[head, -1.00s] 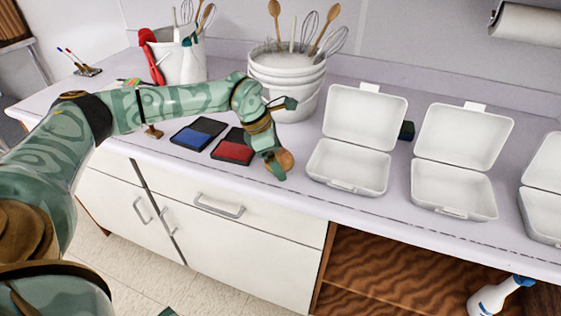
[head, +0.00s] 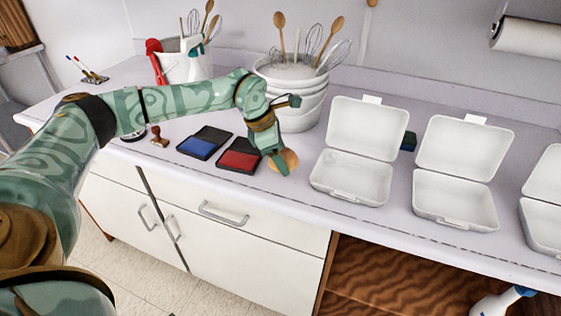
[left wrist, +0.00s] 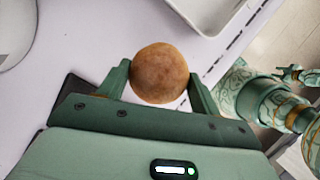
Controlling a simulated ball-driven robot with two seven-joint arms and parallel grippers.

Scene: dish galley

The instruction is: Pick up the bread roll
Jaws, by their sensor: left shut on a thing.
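The bread roll (head: 289,160) is round and brown. It also shows in the left wrist view (left wrist: 159,73), between the two fingers. My left gripper (head: 281,162) is shut on the roll at the counter's front part, just left of the nearest white box. In the head view the gripper hides part of the roll. I cannot tell whether the roll touches the counter. My right gripper is not in the head view.
Open white clamshell boxes (head: 352,178) (head: 455,200) stand in a row to the right. A blue ink pad (head: 198,146) and a red ink pad (head: 238,160) lie left of the gripper. Stacked white bowls (head: 300,112) with utensils stand behind. A wooden stamp (head: 158,138) is further left.

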